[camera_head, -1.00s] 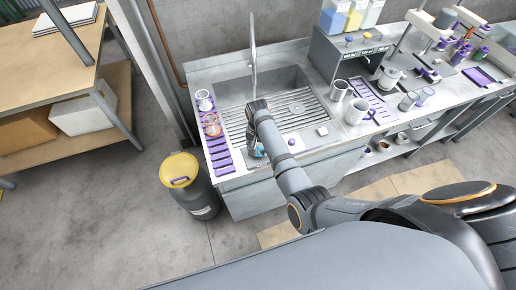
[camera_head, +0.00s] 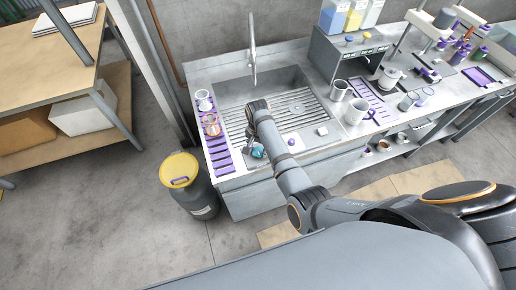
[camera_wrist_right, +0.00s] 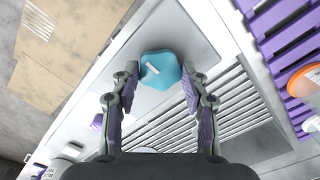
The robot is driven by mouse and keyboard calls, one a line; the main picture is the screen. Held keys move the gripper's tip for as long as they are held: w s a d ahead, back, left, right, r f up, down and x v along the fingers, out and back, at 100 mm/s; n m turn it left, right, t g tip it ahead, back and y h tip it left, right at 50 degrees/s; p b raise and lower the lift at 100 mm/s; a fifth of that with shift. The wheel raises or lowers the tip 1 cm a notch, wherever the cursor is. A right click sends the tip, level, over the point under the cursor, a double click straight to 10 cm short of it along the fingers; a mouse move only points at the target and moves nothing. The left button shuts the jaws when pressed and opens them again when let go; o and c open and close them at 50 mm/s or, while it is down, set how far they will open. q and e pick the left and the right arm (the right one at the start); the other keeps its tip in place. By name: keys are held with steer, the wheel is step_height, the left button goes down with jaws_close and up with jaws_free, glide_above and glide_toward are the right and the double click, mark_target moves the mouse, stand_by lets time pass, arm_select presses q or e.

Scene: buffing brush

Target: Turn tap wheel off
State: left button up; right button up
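A teal, rounded, wheel-like piece (camera_head: 258,151) with a white bar on it sits on the sink's front ledge. It may be the tap wheel, but I cannot tell for sure. In the right wrist view, the teal piece (camera_wrist_right: 160,69) lies between the tips of my right gripper (camera_wrist_right: 159,80). The two purple-padded fingers stand apart on either side of it; whether they touch it is unclear. In the head view, my right gripper (camera_head: 250,147) points down and is partly hidden by its own arm. The tall tap (camera_head: 252,48) rises behind the sink. My left gripper is out of view.
A purple knob (camera_head: 291,141) sits on the ledge to the right. A purple slatted rack (camera_head: 221,158) with a white cup (camera_head: 204,100) and an orange-rimmed jar (camera_head: 212,127) lies left of the sink (camera_head: 290,75). A yellow-lidded bin (camera_head: 180,170) stands on the floor.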

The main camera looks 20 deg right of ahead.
mark_target(258, 151)
steer(key=o, duration=0.4)
steer(key=shift+o, duration=0.2)
step_height(258, 151, up, 12)
stand_by(0.5)
